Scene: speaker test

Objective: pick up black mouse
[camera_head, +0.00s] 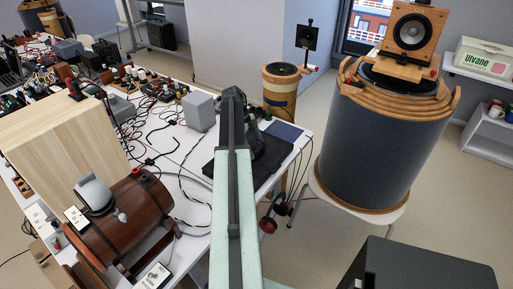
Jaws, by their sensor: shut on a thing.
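My pale green and black arm reaches up the middle of the view over the white table. My gripper (256,134) is a dark shape just right of the arm, above a black mat (272,171) near the table's right edge. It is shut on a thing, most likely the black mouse. The arm hides most of the jaws, and the mouse cannot be told apart from the dark gripper. I cannot tell whether the held thing touches the mat.
A wooden barrel (120,222), a pale wooden box (65,135) and a grey box (199,110) stand left of the arm. Cables run across the table. Red and black headphones (275,208) hang by its right edge.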

